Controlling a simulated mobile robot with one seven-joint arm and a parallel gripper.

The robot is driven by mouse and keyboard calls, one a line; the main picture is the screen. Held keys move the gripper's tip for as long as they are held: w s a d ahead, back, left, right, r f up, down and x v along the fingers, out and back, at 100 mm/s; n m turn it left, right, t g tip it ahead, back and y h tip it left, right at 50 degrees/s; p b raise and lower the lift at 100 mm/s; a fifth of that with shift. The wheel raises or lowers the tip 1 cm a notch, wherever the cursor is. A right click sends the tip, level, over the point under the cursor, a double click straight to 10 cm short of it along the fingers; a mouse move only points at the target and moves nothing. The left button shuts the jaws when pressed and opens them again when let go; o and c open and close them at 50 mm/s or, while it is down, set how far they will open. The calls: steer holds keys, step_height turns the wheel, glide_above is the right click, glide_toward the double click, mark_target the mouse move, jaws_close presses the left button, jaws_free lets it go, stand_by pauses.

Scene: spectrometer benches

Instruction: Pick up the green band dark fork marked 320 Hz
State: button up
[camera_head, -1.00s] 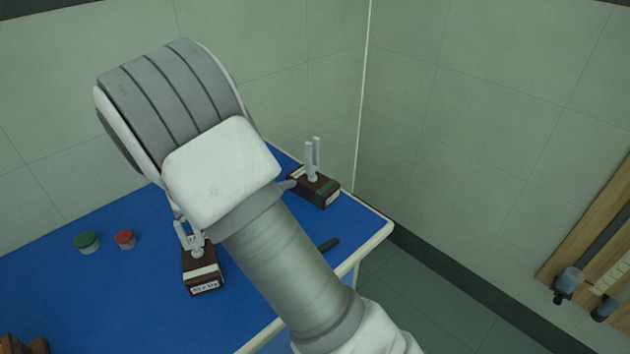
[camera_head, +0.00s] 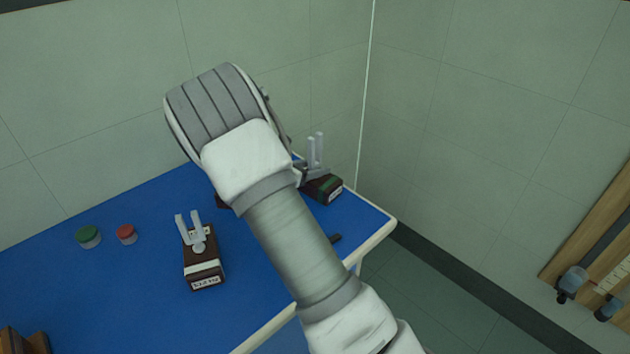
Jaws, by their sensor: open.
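The green-band dark fork (camera_head: 324,188) stands near the back right corner of the blue bench. It is a dark box with a green band and an upright two-pronged grey fork on top. Its left part is hidden behind my arm and gripper, and its marking is too small to read. My gripper (camera_head: 314,172) is mostly hidden behind my wrist. A grey finger shows at the lower part of the prongs, and the jaws are open. I cannot tell whether it touches the fork.
Another fork on a brown box with a white band (camera_head: 203,262) stands left of my arm. A green-lidded jar (camera_head: 88,237) and a red-lidded jar (camera_head: 126,234) are farther left. Walls (camera_head: 320,80) rise close behind the bench.

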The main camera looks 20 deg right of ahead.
mark_target(316, 167)
steer(key=x, duration=0.4)
steer(key=shift+w+a, duration=0.15)
jaws_close()
steer(key=shift+r, duration=0.1)
stand_by(1.0)
